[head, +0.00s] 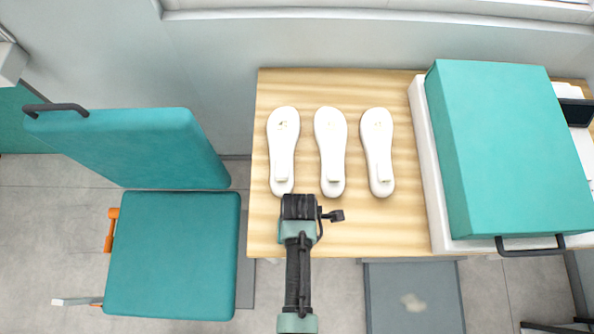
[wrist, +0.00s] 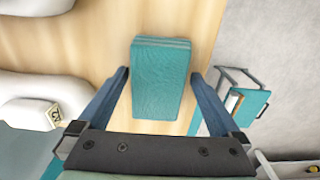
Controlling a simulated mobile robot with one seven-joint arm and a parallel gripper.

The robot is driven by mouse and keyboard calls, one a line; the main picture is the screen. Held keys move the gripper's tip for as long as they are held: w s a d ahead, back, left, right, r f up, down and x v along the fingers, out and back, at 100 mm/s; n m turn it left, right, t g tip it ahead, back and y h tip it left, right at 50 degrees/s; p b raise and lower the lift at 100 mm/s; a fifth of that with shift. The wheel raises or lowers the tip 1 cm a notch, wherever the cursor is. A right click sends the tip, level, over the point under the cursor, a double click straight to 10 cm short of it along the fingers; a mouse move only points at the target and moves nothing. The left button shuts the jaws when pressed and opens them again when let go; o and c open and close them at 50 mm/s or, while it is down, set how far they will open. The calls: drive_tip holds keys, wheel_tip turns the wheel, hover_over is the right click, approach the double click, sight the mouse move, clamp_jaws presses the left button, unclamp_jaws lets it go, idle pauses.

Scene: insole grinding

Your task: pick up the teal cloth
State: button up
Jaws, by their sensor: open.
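The teal cloth (wrist: 160,90) shows in the wrist view as a thick folded block lying on the wooden table, with layers visible at its far edge. My gripper (wrist: 160,72) is open, with one blue finger at the left and one at the right of the cloth. How high the fingers are above the table I cannot tell. In the head view my gripper (head: 299,207) is over the table's front part, and the cloth does not show there.
Three white insole-shaped pieces, left (head: 283,150), middle (head: 331,150) and right (head: 378,150), lie on the wooden table (head: 400,225) beyond my gripper. A large teal-topped machine (head: 505,145) stands at the right. A teal chair (head: 172,255) is at the left.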

drive_tip(key=shift+c, duration=0.3)
drive_tip(key=c, duration=1.1)
drive_tip(key=shift+r, duration=0.1)
wheel_tip(320, 180, up, 10)
drive_tip(key=shift+f, duration=0.1)
